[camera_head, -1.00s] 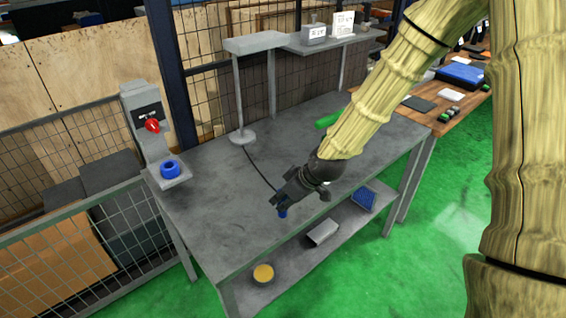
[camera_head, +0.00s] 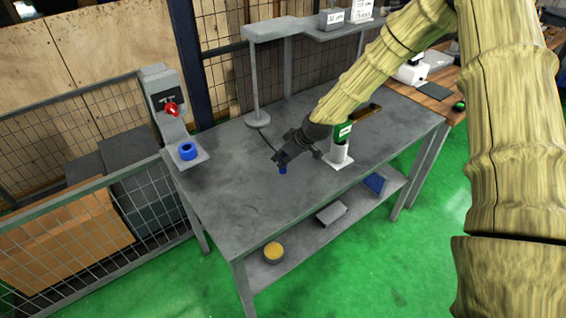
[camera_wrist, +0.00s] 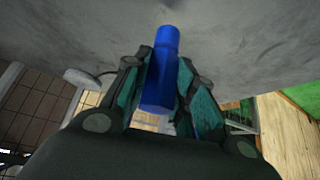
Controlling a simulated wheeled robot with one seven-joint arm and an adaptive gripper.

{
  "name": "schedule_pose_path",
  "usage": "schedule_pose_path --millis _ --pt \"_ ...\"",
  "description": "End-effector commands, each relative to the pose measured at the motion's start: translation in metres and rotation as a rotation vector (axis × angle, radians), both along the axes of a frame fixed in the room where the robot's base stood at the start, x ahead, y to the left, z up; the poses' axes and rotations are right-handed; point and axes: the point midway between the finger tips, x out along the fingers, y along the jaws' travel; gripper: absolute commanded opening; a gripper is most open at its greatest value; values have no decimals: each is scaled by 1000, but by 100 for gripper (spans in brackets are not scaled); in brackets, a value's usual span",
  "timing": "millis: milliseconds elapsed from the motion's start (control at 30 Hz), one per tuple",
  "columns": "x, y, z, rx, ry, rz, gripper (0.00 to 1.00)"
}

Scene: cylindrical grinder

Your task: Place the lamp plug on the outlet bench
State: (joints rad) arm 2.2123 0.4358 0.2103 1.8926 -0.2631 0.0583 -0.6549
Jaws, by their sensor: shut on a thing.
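The blue lamp plug (camera_head: 282,168) is between the fingers of my gripper (camera_head: 280,160), which is shut on it and holds it over the grey bench top. In the wrist view the blue plug (camera_wrist: 162,68) shows between the two fingers (camera_wrist: 160,90) as a cylinder. The grey lamp (camera_head: 257,80) stands at the back of the bench, and a dark cord runs from its base toward my gripper. A blue ring-shaped socket (camera_head: 187,151) sits on a small grey stand at the bench's left corner, left of my gripper. The grey bench (camera_head: 235,215) lies below.
A grey post with a red knob (camera_head: 171,109) rises behind the blue socket. A green and white bottle-like thing (camera_head: 341,145) stands right of my gripper. A lower shelf holds a yellow-topped round tin (camera_head: 273,252). A mesh fence (camera_head: 70,230) stands at left. The bench's front left is clear.

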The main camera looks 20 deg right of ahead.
Motion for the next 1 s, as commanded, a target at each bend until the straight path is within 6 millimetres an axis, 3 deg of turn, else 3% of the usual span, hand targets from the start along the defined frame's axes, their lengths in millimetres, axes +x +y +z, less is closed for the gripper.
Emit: schedule_pose_path --millis 400,867,900,1000 --pt "-1 0 -30 0 0 -1 0" --pt "-1 0 -36 -1 0 -1 0" --pt "-1 0 -35 -1 0 -1 32" --pt "-1 0 -34 0 0 0 48"
